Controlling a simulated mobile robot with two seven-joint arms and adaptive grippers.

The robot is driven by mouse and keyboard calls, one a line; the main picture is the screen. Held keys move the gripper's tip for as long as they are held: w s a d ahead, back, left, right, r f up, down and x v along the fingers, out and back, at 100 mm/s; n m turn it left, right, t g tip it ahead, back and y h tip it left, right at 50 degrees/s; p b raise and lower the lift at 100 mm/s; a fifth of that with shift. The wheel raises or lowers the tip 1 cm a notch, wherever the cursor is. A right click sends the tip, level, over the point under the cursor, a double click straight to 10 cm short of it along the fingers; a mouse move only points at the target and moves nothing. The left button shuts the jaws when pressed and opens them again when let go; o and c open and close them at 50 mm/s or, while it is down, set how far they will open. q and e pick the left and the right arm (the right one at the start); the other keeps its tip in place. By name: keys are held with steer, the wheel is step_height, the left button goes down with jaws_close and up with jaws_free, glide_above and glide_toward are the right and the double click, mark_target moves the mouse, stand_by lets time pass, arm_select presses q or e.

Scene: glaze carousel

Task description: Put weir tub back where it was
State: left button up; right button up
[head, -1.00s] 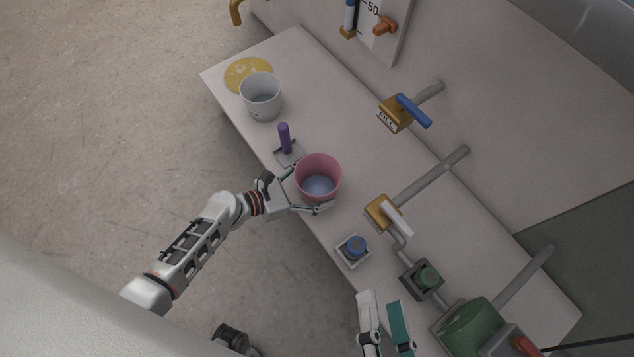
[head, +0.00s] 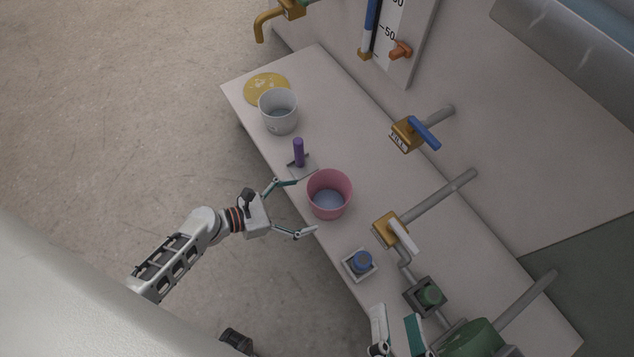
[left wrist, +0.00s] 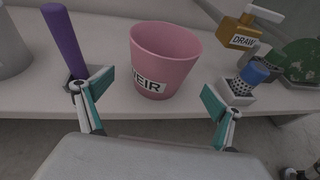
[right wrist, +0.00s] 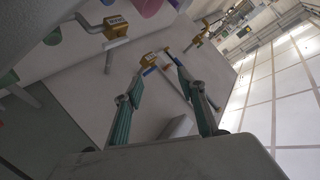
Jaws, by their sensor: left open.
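The weir tub (head: 329,204) is pink and stands upright on the bench, between a purple lever and a blue knob. Something blue-grey shows in its bottom. In the left wrist view the tub (left wrist: 165,58) shows its label, partly reading "EIR". My left gripper (head: 306,207) is open and empty at the bench's near edge, its fingers facing the tub and apart from it. My right gripper (head: 397,325) is at the bottom of the head view, cut off by the edge. In the right wrist view its fingers (right wrist: 155,82) are spread with nothing between them.
The purple lever (head: 298,152) stands close to my left gripper's upper finger. A grey tub (head: 278,118) and a yellow disc (head: 266,85) are at the bench's far end. The blue knob (head: 361,262), the white-handled tap (head: 389,229) and the blue-handled tap (head: 408,133) flank the tub.

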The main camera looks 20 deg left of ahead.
arm_select(q)
steer(key=shift+v, duration=1.95)
arm_select(e)
steer(key=shift+w+d+n, duration=0.1)
steer(key=shift+d+n, duration=0.4)
